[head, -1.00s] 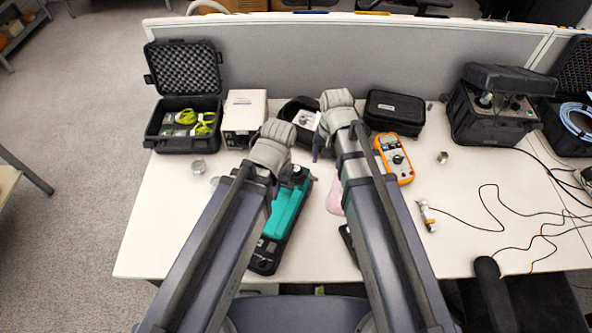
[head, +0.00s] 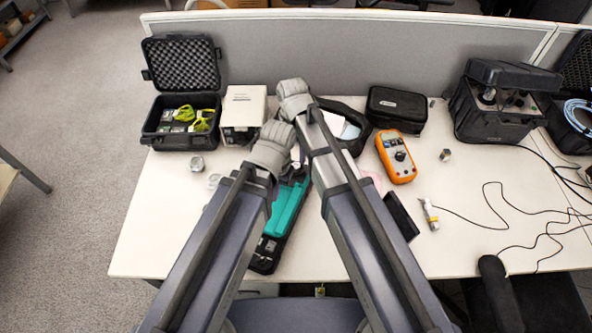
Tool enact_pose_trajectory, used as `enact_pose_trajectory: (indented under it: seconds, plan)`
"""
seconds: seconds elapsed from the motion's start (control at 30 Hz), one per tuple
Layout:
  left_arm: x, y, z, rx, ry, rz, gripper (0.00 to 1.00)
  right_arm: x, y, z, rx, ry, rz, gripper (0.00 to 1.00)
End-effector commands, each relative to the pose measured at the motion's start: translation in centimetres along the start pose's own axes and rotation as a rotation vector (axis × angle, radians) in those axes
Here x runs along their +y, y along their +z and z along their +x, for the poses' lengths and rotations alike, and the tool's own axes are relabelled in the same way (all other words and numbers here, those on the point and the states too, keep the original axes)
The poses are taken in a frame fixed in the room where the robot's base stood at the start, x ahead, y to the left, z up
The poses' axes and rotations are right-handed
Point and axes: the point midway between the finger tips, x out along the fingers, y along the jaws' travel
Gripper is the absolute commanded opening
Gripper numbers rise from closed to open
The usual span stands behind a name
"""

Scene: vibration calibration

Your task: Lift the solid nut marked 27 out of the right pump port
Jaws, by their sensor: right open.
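A teal device in a black frame (head: 287,207) lies on the table, partly behind my arms. I cannot make out its ports or a nut marked 27 in one. My right gripper (head: 299,155) is open; only a small dark part shows below its wrist, near the far end of the teal device. I cannot tell whether it touches anything. My left wrist hangs just left of it, over the device's far end, and hides its own jaws. Small metal cylinders stand loose on the table, one at left (head: 197,164) and one at right (head: 445,155); no marking is readable.
At the back are an open foam-lined case (head: 181,75), a white box (head: 243,107), an open black pouch (head: 352,113) and a closed black case (head: 397,107). An orange meter (head: 396,158) and a black slab (head: 402,217) lie right of my arms. The table's front left is clear.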

Motion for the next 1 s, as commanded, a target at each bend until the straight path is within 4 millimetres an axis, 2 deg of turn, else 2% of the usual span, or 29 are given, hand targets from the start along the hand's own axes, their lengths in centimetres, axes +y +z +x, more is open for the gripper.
enact_pose_trajectory:
  seconds: [0.27,0.63,0.93,1.0]
  plan:
    - [0.1,-0.1,1.0,0.0,0.0,0.0,0.0,0.2,-0.1,1.0,0.0,0.0,0.0,0.71]
    - [0.5,-0.3,5.2,0.0,0.0,0.0,0.0,0.8,-0.3,5.2,0.0,0.0,0.0,0.71]
    - [0.5,-0.3,5.1,0.0,0.0,0.0,0.0,0.8,-0.3,5.2,0.0,0.0,0.0,0.71]
    - [0.5,-0.3,5.1,0.0,0.0,0.0,0.0,0.8,-0.3,5.2,0.0,0.0,0.0,0.63]
